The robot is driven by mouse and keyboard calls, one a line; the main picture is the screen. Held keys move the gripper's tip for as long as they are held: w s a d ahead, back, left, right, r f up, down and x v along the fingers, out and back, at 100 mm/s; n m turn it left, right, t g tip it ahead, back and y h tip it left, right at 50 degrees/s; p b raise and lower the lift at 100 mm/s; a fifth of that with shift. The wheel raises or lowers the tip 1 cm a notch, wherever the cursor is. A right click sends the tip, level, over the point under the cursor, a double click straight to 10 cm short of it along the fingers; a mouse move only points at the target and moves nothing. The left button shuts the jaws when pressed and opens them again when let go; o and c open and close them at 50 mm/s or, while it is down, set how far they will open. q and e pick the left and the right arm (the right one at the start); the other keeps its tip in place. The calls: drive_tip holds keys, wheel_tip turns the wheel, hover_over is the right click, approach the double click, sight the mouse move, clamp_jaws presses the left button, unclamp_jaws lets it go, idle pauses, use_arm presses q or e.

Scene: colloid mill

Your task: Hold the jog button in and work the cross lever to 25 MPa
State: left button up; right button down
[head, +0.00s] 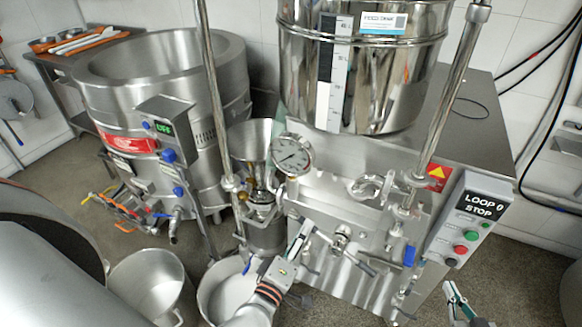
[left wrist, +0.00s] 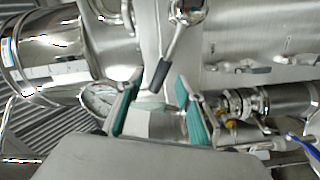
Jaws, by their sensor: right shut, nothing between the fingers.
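The cross lever (head: 341,238) has a steel hub and handles on the front of the mill. My left gripper (head: 306,262) is just left of the hub. In the left wrist view its teal-padded fingers (left wrist: 160,110) are spread, with a steel handle (left wrist: 172,55) beyond their tips; I cannot tell whether they touch it. The round pressure gauge (head: 292,155) is above; its reading is too small to tell. The control box (head: 463,220) shows "LOOP 0 STOP" above green, red and black buttons; the jog label is unreadable. My right gripper (head: 458,300) is shut and empty, below the box and apart from it.
A handwheel (head: 371,188) and a blue-handled part (head: 409,256) sit between lever and box. Steel posts (head: 214,95) rise beside the hopper (head: 360,60). Another steel pot (head: 150,285) stands left.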

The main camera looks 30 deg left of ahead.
use_arm(q)
drive_tip(key=shift+s+p, duration=0.35)
drive_tip(key=shift+s, duration=2.5)
use_arm(e)
drive_tip(key=shift+r, duration=0.4)
drive_tip(key=shift+s, duration=0.1)
